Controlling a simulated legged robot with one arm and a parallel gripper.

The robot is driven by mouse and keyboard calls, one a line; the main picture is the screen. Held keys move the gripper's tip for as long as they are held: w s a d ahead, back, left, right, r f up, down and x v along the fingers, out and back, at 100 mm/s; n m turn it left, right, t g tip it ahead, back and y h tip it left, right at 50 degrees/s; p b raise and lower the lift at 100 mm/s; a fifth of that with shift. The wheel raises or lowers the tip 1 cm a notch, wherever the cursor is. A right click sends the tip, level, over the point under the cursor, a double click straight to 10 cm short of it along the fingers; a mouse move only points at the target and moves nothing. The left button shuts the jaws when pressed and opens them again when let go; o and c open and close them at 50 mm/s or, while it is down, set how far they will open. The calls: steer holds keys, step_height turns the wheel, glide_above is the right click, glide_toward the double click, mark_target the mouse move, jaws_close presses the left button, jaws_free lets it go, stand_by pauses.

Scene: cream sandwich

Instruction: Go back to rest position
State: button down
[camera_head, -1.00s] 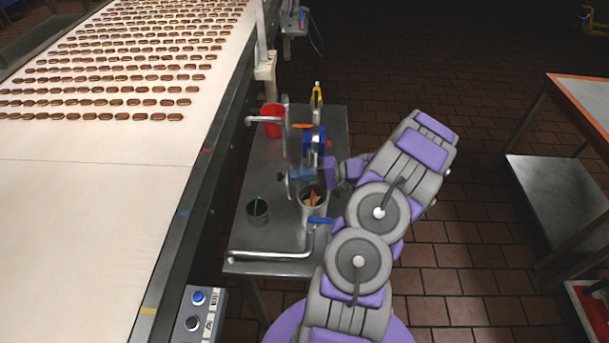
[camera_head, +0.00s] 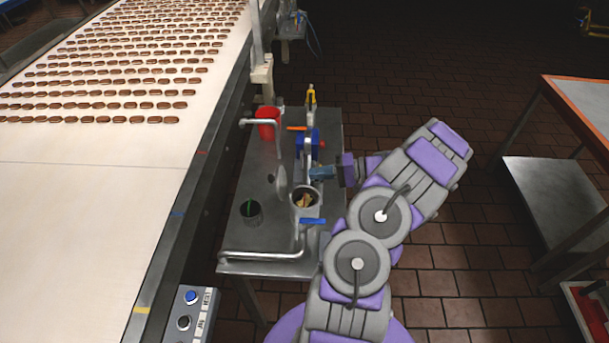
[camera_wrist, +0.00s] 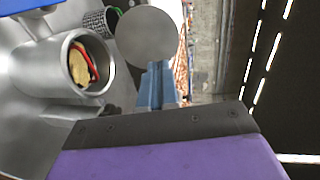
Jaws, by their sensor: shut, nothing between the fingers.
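My gripper (camera_head: 321,173) is over the right side of the small metal table (camera_head: 232,232), level with the pipework and close to the open metal cup. In the wrist view its blue fingers (camera_wrist: 157,88) are together with nothing between them. The metal cup (camera_wrist: 62,75) with yellow and red pieces inside stands to the left of the fingers there. A round grey disc (camera_wrist: 147,36) lies just beyond the fingertips in that view; whether it touches them I cannot tell.
A red cup (camera_head: 267,122) and a dark mesh cup (camera_head: 251,213) stand on the table. A conveyor (camera_head: 90,200) with rows of brown sandwiches runs along the left. An orange-edged table (camera_head: 580,105) is at right. Tiled floor between is clear.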

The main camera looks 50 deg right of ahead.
steer(key=v, duration=0.5)
steer(key=shift+s+r, duration=0.15)
steer(key=shift+s, duration=0.2)
steer(key=shift+d, duration=0.1)
steer(key=shift+w, duration=0.1)
